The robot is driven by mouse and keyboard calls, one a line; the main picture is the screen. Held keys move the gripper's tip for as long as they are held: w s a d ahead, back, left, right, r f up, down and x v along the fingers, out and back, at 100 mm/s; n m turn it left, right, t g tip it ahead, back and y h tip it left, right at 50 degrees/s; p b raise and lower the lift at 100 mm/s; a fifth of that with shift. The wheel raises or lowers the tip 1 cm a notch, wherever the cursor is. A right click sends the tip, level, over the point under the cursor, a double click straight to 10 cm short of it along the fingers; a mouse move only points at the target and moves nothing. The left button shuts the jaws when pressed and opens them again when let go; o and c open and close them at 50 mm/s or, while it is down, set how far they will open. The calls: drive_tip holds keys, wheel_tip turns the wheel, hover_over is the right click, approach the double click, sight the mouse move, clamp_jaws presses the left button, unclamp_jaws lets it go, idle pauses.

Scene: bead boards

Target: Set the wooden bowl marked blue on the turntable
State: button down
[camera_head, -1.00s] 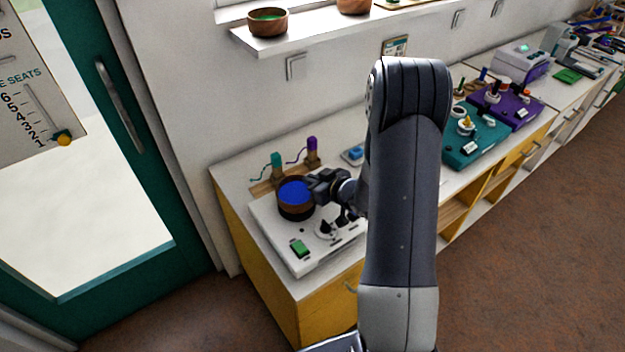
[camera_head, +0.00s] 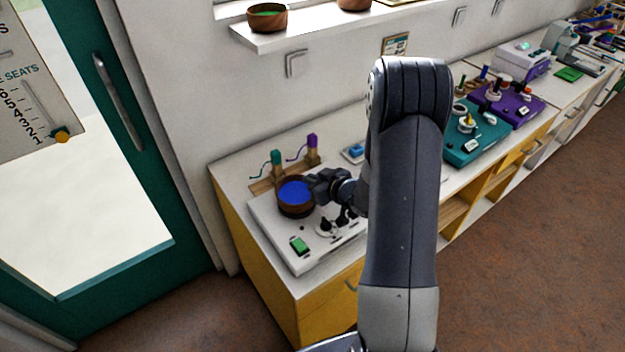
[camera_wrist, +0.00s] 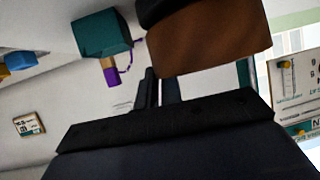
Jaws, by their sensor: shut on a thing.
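The wooden bowl with the blue inside (camera_head: 294,191) is at the left of the white board (camera_head: 268,230), in the head view. It looks upright. Its brown side (camera_wrist: 210,45) fills the top right of the wrist view. My gripper (camera_head: 316,185) is at the bowl's right side, shut on its wall; the fingers (camera_wrist: 160,92) reach the bowl in the wrist view. A dark round shape, likely the turntable, is beneath the bowl and mostly hidden by it. I cannot tell whether the bowl touches it.
A teal spool (camera_head: 276,160) and a purple spool (camera_head: 312,143) stand on posts close behind the bowl. A green switch (camera_head: 299,245) and small dark fittings (camera_head: 328,227) are on the board's front. Teal (camera_head: 476,140) and purple (camera_head: 510,107) boards stand farther right.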

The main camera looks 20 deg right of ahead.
idle(0.4)
drive_tip(key=c, duration=1.5)
unclamp_jaws()
drive_tip(key=b+v, duration=0.1)
drive_tip(key=v, duration=0.9)
drive_tip(key=shift+s+d, duration=0.2)
drive_tip(key=shift+s, duration=0.1)
drive_tip(key=shift+r, duration=0.1)
